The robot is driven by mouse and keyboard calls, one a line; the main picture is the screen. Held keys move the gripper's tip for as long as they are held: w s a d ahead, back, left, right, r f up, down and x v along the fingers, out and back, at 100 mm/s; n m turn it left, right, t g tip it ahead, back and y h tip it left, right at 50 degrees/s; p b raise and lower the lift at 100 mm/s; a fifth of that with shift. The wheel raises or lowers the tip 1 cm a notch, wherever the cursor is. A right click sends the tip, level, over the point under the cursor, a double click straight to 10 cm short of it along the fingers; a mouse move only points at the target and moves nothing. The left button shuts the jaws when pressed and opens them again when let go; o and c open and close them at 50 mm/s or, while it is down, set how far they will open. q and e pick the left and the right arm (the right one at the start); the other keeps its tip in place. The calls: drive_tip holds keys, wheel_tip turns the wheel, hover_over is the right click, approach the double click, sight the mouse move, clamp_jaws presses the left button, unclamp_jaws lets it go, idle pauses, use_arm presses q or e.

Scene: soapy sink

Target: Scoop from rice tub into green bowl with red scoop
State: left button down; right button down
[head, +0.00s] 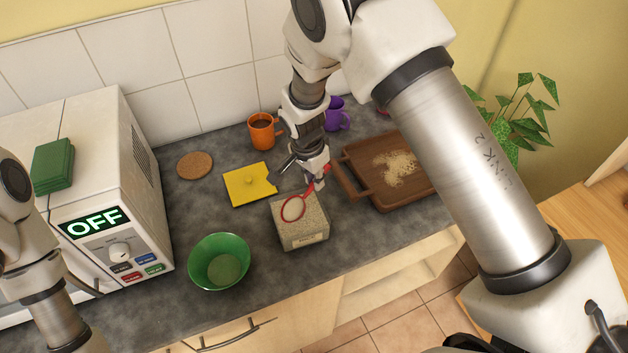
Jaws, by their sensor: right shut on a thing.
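The rice tub (303,240) stands on the dark counter, full of pale grains. The red scoop (296,207) is over the tub's top, its round head at the tub's left part. I cannot tell how deep it sits in the grains. My right gripper (318,180) is shut on the red scoop's handle, above the tub's back edge. The green bowl (206,247) stands left of the tub near the counter's front edge, and only its green inside shows. My left arm is at the lower left, and its gripper is not in view.
A wooden tray (357,187) with spilled grains lies right of the tub. A yellow cloth-like piece (247,186), a cork coaster (195,165), an orange mug (262,134) and a purple mug (337,116) are behind. A white microwave (132,190) bounds the left side.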

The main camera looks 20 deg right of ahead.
drive_tip(key=shift+r, duration=0.6)
drive_tip(key=shift+w+d+r+y+p, duration=0.15)
drive_tip(key=shift+d+y+p, duration=0.15)
drive_tip(key=shift+p, duration=0.45)
drive_tip(key=shift+w+d+g+y, duration=0.15)
drive_tip(key=shift+d+g+y, duration=0.05)
drive_tip(key=shift+g+y, duration=0.1)
drive_tip(key=shift+w+d+y, duration=0.25)
drive_tip(key=shift+d+y, duration=0.05)
drive_tip(key=shift+y, duration=0.3)
drive_tip(key=shift+w+d+r+g+y, duration=0.15)
drive_tip(key=shift+d+r+g+y, duration=0.1)
drive_tip(key=shift+d+g+y, duration=0.6)
drive_tip(key=shift+a+r+y, duration=0.1)
drive_tip(key=shift+a+y, duration=0.1)
drive_tip(key=shift+y, duration=0.05)
drive_tip(key=shift+a, duration=0.1)
